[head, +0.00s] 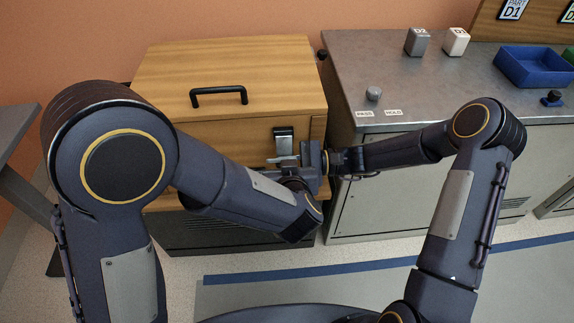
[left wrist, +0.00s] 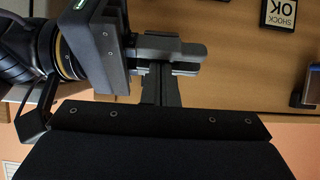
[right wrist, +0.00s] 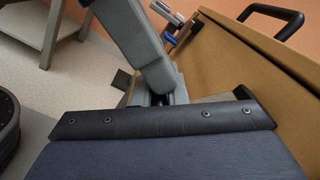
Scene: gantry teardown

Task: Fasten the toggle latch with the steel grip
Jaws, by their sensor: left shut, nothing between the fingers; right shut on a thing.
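The toggle latch (head: 284,136) is on the front of the wooden case, just below the lid seam, with a dark plate and a bright steel edge. My right gripper (head: 289,160) comes in from the right, shut at the latch's lower end. It appears to hold the steel grip, which its fingers mostly hide.
The wooden case (head: 165,75) has a black lid handle (head: 218,95). A blue-handled part (right wrist: 171,42) shows along its front in the right wrist view. A grey metal cabinet (head: 345,70) stands right, bearing small blocks and a blue bin (head: 535,68). My arms crowd the case's front.

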